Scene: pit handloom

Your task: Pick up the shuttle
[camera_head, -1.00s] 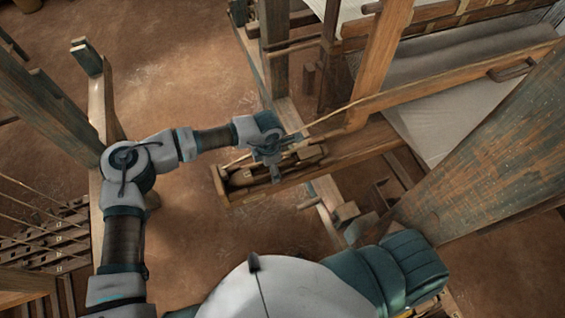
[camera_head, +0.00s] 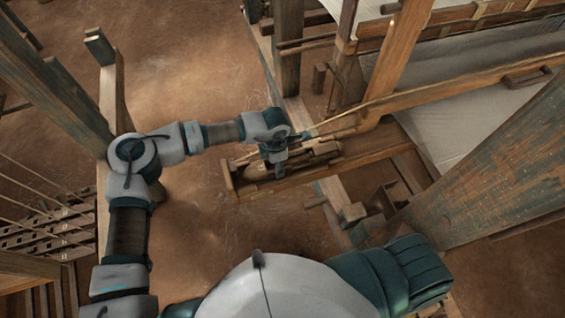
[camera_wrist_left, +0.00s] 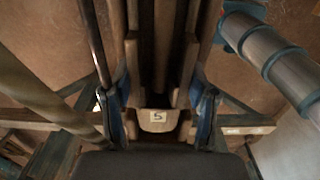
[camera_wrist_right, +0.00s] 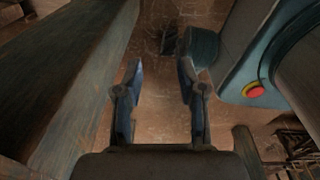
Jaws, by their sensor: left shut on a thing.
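The shuttle (camera_head: 258,172) is a brown wooden, tapered piece lying in the long wooden shuttle box (camera_head: 262,189) at the loom's left end. My left gripper (camera_head: 279,168) reaches down into the box from above and is shut on the shuttle, covering part of it. In the left wrist view the left gripper's fingers (camera_wrist_left: 160,85) stand either side of brown wood, with a pale tag on a wooden block between them. I cannot tell any lift off the box floor. My right gripper (camera_wrist_right: 162,80) is open and empty in the right wrist view.
The loom's slanted beam (camera_head: 455,88) and white cloth (camera_head: 450,120) lie to the right of the box. A thick post (camera_head: 490,160) crosses the right side. A wooden post (camera_head: 45,90) stands at left. Bare earth floor (camera_head: 215,65) lies between.

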